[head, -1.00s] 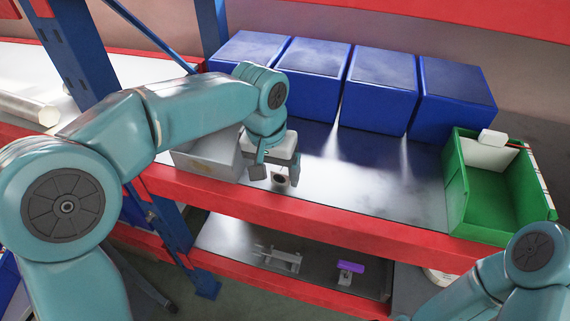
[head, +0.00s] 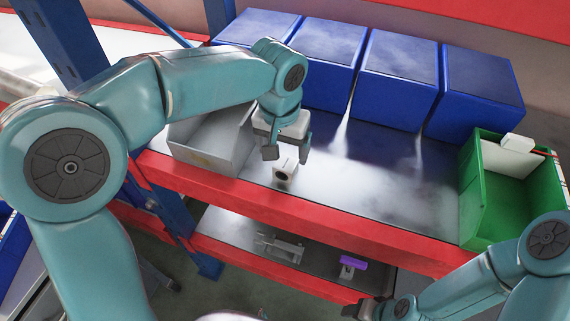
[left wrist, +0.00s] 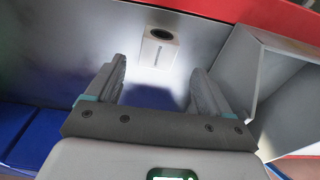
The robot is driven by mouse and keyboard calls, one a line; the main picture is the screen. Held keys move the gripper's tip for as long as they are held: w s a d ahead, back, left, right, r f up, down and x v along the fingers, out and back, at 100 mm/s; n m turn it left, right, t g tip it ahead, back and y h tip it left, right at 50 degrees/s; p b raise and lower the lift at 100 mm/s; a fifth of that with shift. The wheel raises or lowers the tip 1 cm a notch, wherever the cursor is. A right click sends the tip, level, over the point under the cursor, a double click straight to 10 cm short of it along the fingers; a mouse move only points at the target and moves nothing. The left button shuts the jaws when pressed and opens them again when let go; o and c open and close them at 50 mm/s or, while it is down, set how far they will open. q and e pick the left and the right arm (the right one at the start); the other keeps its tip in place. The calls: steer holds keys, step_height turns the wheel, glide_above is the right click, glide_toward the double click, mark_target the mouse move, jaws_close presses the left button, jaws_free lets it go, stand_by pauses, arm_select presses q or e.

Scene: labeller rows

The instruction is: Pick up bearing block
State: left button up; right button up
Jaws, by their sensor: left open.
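The bearing block (head: 284,173) is a small white block with a dark round hole. It stands on the grey metal shelf (head: 350,195) near the red front edge. My left gripper (head: 287,154) is open and empty, just above and behind the block in the head view. In the left wrist view the block (left wrist: 158,48) lies beyond the fingertips, roughly centred between the two fingers (left wrist: 158,68), apart from them. My right gripper (head: 368,309) shows only partly at the bottom of the head view, low in front of the shelf; its jaws are unclear.
An open grey bin (head: 205,160) stands close to the left of my left gripper. Several blue bins (head: 400,65) line the back. A green bin (head: 470,190) stands at the right. The shelf between is clear. A lower shelf holds a grey part (head: 278,248) and a purple-topped part (head: 353,262).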

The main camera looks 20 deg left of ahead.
mark_target(286, 163)
arm_select(q)
steer(key=shift+d+f, duration=0.1)
steer(key=shift+f, duration=0.25)
step_height(286, 163, down, 4)
steer(key=shift+d+r+p, duration=0.1)
steer(key=shift+p, duration=0.55)
steer(key=shift+w+f, duration=0.15)
steer(key=shift+f, duration=0.45)
steer(key=c, duration=1.2)
steer(key=shift+o, duration=0.2)
